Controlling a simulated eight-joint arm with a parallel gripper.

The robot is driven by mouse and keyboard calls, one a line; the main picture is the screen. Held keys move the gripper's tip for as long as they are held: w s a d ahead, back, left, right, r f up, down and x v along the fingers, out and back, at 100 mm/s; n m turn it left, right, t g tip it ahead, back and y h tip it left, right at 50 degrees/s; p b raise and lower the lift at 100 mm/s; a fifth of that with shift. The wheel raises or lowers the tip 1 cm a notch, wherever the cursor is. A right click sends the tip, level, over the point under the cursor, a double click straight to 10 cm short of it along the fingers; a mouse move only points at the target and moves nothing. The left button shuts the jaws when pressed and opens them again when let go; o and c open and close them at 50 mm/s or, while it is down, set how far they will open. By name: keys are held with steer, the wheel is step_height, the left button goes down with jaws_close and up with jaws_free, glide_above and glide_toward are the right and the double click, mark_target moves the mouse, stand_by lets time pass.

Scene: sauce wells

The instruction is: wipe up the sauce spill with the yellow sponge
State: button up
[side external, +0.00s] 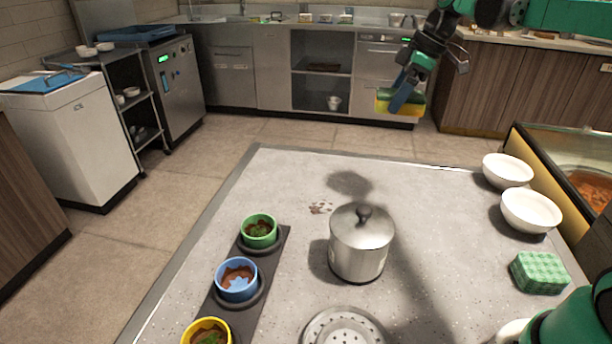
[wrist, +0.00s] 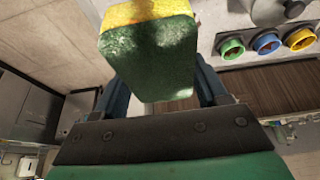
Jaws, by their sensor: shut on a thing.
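My gripper (side external: 408,84) is shut on the yellow sponge (side external: 386,101), which has a dark green layer. It holds the sponge high above the far part of the grey table. In the wrist view the sponge (wrist: 150,55) sits between the two blue fingers, its green face towards the camera. The sauce spill (side external: 321,207) is a small patch of reddish-brown spots on the table, just left of and behind the steel pot. The spill lies below the sponge and to its left in the side view. I cannot make it out in the wrist view.
A lidded steel pot (side external: 360,244) stands close to the spill. A dark rack (side external: 268,262) with green (side external: 260,231), blue (side external: 237,279) and yellow (side external: 206,332) sauce cups runs along the left. Two white bowls (side external: 531,211) and a green block (side external: 540,272) are on the right. The table's far left is clear.

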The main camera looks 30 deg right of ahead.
steer(key=w+a+f, duration=0.2)
steer(key=a+f, duration=0.4)
glide_above(328, 210)
steer(key=d, duration=0.1)
step_height(328, 210, down, 5)
steer(key=shift+s+f, duration=0.25)
steer(key=shift+f, duration=1.75)
steer(key=shift+s+f, duration=0.2)
steer(key=shift+f, duration=1.8)
steer(key=shift+w+a+f, duration=0.15)
steer(key=shift+w+a, duration=0.85)
steer(key=shift+a, duration=0.1)
steer(key=shift+w+a, duration=1.6)
steer(key=shift+w, duration=0.05)
steer(key=shift+w+a, duration=0.2)
steer(key=shift+a, duration=0.05)
steer(key=shift+s+d, duration=0.35)
steer(key=shift+d, duration=0.05)
steer(key=shift+s+d, duration=2.1)
steer(key=shift+d, duration=0.05)
steer(key=shift+s+d, duration=0.4)
steer(key=shift+s, duration=0.05)
step_height(328, 210, up, 8)
